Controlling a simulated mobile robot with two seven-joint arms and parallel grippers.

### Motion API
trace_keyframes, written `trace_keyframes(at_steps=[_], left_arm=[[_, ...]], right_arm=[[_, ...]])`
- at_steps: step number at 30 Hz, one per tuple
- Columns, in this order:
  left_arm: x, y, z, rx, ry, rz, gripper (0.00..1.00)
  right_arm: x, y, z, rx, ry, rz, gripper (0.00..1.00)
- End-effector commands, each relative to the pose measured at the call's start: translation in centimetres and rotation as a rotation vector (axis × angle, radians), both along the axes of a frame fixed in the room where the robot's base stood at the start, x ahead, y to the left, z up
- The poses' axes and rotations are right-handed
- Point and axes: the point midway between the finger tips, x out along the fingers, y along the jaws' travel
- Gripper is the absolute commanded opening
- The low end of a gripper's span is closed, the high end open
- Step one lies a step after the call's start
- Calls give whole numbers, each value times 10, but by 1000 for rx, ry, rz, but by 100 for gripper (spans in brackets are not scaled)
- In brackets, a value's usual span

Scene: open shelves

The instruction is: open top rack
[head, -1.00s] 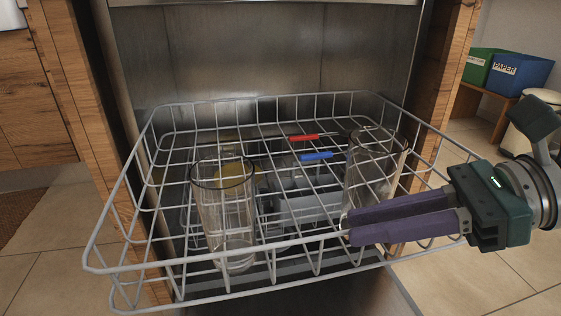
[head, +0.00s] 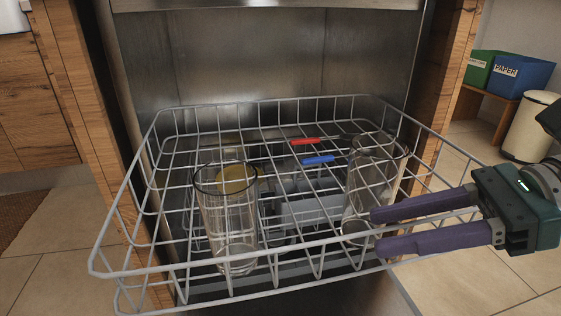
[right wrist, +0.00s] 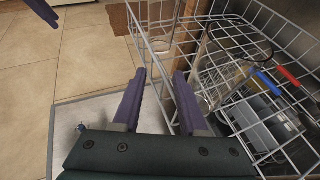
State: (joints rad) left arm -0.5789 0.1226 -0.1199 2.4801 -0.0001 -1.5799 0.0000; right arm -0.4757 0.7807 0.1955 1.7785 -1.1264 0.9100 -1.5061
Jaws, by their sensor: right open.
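The top rack (head: 97,262) is a grey wire basket pulled out of the open steel dishwasher. It also shows in the right wrist view (right wrist: 143,40). My right gripper (head: 376,232) is at the rack's front right side, with its purple fingers spread apart. In the right wrist view the gripper (right wrist: 160,74) has a rack wire running between its open fingers, not clamped. A purple piece at the top left of the right wrist view, probably my left gripper (right wrist: 44,10), is cut off by the edge.
Two clear glasses stand in the rack, one at left (head: 228,215) and one at right (head: 370,180). Red (head: 305,141) and blue (head: 318,160) handled items lie further back. Wooden cabinet panels flank the dishwasher.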

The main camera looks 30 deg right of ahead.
Motion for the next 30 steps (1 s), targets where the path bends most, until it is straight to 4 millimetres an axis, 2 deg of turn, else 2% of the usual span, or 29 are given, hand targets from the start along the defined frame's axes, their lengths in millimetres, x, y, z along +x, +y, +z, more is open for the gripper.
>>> trace_keyframes(at_steps=[1, 6, 12, 30], left_arm=[[0, 0, 7, 2, 0, -2, 50], [0, 1, 17, 4, 0, -3, 50], [0, 1, 22, 3, 1, -2, 50], [0, -2, 23, -8, 1, 5, 50]], right_arm=[[-7, -9, 6, -2, 6, -2, 42], [-26, -35, 19, -2, 7, -3, 42], [-39, -53, 27, -1, 5, -2, 42], [-41, -56, 29, 1, 3, -2, 42]])
